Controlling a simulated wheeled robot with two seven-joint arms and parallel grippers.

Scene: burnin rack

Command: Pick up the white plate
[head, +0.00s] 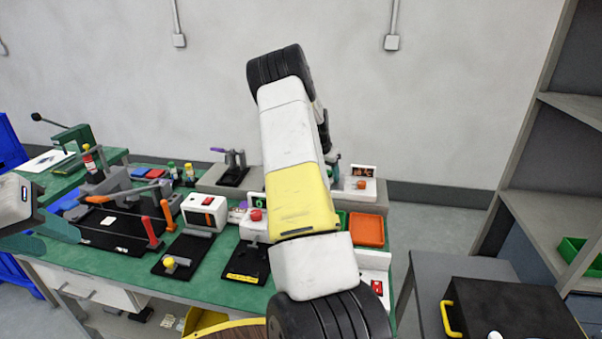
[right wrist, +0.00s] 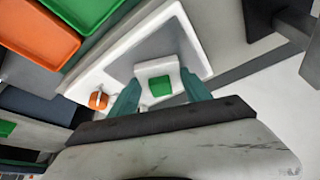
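In the right wrist view, a white plate-like piece with a green square (right wrist: 160,86) lies between the teal fingers of my right gripper (right wrist: 161,80). The fingers stand apart on either side of it; I cannot tell whether they touch it. It is over a white-rimmed grey fixture (right wrist: 193,45) with an orange knob (right wrist: 98,100).
An orange tray (head: 367,230) and a green tray (right wrist: 85,8) are beside the fixture. The green bench (head: 120,268) carries several tools and fixtures. A black case (head: 510,310) with a yellow handle and grey shelving (head: 548,215) stand at right.

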